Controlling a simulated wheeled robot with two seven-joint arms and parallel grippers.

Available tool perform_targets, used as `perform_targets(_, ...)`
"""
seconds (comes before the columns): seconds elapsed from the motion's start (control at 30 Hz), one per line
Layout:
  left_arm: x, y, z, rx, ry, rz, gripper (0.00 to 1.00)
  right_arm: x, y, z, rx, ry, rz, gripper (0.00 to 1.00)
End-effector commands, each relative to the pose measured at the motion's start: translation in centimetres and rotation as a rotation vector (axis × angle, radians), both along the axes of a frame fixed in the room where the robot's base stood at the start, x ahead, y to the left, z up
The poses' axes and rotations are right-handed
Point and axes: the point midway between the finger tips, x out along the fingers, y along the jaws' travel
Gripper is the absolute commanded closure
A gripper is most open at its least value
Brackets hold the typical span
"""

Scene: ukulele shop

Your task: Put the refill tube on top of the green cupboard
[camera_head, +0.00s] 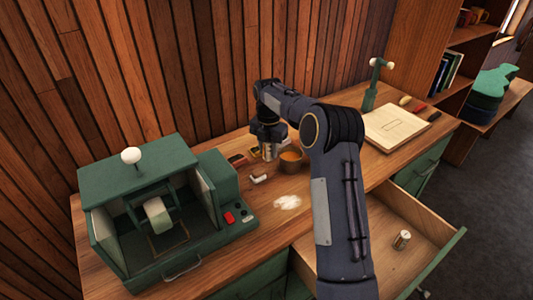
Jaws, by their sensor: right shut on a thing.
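My right gripper (268,143) reaches over the bench from the lower right and points down. It is shut on a small silvery cylinder (269,153), mostly hidden by the jaws; I cannot tell for sure if this is the refill tube. Another small pale cylinder with a dark band (402,240) is in the open drawer. A green box-like cabinet (130,166) with an open front and a white ball knob on top stands at the bench's left; it best fits the green cupboard. My left gripper is out of view.
An orange-brown cup (291,161) stands close right of my gripper. A small white piece (259,179) and white powder (288,202) lie on the bench. The open drawer (368,250) juts forward. A board (396,128) and green stand (369,97) are at right.

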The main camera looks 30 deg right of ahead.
Motion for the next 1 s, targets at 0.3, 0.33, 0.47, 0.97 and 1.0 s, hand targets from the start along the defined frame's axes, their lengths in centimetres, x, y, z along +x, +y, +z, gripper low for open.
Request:
perform_targets(0.3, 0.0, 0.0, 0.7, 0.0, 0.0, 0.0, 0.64, 1.3, 0.1, -2.4, 0.0, 0.001, 0.0, 0.9)
perform_targets(0.33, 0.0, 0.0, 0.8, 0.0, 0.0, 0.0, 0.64, 1.2, 0.1, -2.9, 0.001, 0.003, 0.001, 0.9)
perform_targets(0.47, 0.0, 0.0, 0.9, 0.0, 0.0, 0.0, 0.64, 1.2, 0.1, -4.4, 0.001, 0.0, 0.0, 0.9)
perform_targets(0.97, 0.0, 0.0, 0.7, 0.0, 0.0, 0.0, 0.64, 1.2, 0.1, -4.8, 0.001, -0.001, 0.0, 0.59)
perform_targets(1.0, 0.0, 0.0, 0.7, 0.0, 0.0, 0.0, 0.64, 1.2, 0.1, -4.8, 0.001, -0.001, 0.0, 0.59)
